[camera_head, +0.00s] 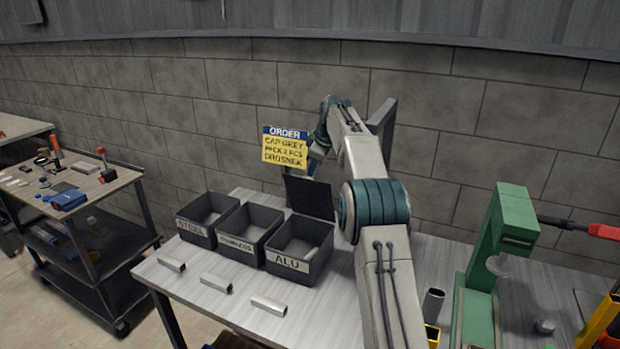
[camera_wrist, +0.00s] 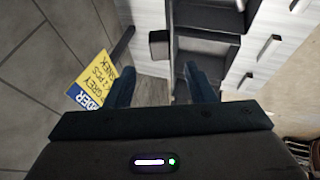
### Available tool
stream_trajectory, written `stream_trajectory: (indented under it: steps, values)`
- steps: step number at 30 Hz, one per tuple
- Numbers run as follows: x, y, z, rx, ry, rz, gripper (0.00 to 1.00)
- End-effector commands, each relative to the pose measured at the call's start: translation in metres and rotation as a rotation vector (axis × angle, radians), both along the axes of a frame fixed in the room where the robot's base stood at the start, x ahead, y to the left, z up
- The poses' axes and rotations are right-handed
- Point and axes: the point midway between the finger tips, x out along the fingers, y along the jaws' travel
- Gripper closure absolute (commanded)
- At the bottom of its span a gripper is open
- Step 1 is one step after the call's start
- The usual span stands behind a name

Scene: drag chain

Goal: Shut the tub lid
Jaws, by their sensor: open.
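The tub labelled ALU (camera_head: 288,264) is an open dark box on the workbench, the rightmost of three in a row. Its dark lid (camera_head: 310,197) stands up, open, at the tub's rear edge. A light metal piece (camera_head: 311,254) lies inside. My gripper (camera_head: 316,160) is above and behind the raised lid in the head view, with its fingers partly hidden by my arm. In the wrist view my gripper (camera_wrist: 162,84) has its fingers spread with nothing held between them. I cannot tell there whether a finger touches the lid.
The STEEL (camera_head: 196,228) and second (camera_head: 237,244) tubs stand left of ALU. Metal profiles (camera_head: 268,306) lie in front. An order sign (camera_head: 284,147) stands close to my gripper's left. A green press (camera_head: 497,255) is at right. A tool cart (camera_head: 75,195) stands left, across a gap.

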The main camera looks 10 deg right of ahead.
Motion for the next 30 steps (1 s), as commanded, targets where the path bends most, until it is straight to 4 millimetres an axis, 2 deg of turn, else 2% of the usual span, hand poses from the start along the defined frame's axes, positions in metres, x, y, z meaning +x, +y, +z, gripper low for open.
stream_trajectory:
  steps: [6, 12, 17, 26, 29, 30]
  values:
    - [0.022, 0.006, -0.039, 0.001, 0.003, 0.000, 0.51]
    - [0.034, 0.010, -0.062, 0.000, 0.001, 0.000, 0.51]
    - [0.039, 0.011, -0.071, 0.000, 0.000, 0.000, 0.51]
    - [0.039, 0.011, -0.073, 0.000, -0.001, 0.000, 0.51]
    - [0.039, 0.011, -0.073, 0.000, -0.001, -0.001, 0.76]
    - [0.039, 0.011, -0.073, 0.000, -0.001, -0.001, 0.87]
